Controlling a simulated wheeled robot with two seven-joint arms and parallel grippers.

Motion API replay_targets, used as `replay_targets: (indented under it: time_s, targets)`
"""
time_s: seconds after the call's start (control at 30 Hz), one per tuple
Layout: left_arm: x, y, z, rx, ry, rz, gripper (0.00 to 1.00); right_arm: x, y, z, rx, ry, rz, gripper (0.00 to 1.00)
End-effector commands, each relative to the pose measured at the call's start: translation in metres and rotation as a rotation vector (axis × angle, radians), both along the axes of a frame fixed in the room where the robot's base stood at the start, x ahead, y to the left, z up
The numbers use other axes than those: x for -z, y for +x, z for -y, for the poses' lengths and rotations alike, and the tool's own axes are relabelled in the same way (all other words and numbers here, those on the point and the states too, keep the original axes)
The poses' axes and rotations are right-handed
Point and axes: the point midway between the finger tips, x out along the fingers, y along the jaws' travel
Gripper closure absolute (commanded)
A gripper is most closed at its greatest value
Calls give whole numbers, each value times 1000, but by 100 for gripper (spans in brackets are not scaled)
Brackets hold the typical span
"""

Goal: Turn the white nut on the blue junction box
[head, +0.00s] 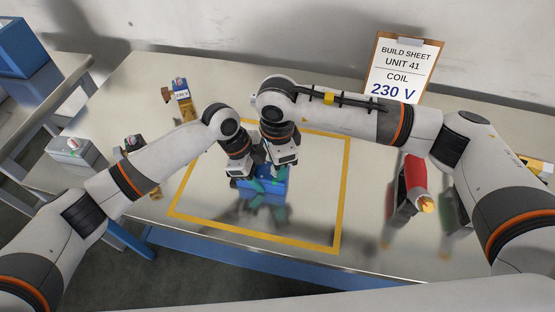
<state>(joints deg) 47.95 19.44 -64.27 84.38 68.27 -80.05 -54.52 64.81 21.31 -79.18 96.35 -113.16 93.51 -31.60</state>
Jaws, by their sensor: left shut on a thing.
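The blue junction box (270,189) sits inside the yellow outline on the table, with teal-green parts on it. Both grippers are over it and cover much of it. My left gripper (247,180) comes down at its left side and is shut on the box, as far as I can see; its fingertips are partly hidden. My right gripper (281,168) is at the back right of the box, close beside the left one. Its jaws are too small and covered to read. I cannot make out the white nut, which is hidden or too small.
A build sheet (397,70) reading UNIT 41, coil 230 V, stands at the back. A red cylindrical thing (415,173) in a dark holder is at the right. The front of the yellow outline (255,236) is clear.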

Motion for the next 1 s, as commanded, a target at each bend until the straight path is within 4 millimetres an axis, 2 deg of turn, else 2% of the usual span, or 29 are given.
replay_targets:
  time_s: [0.23, 0.5, 0.77, 1.0]
  targets:
    - [-1, 0, 0, 0, -1, 1, 79, 1, 0, 0, 0, 0, 0, 54]
    - [-1, 0, 0, 1, -1, 1, 79, 0, 0, 0, 0, 0, 0, 98]
    - [-1, 0, 0, 1, -1, 1, 79, 0, 0, 0, 22, 0, 0, 99]
    - [0, 0, 0, 1, -1, 0, 79, 0, 0, 0, 134, 0, 0, 99]
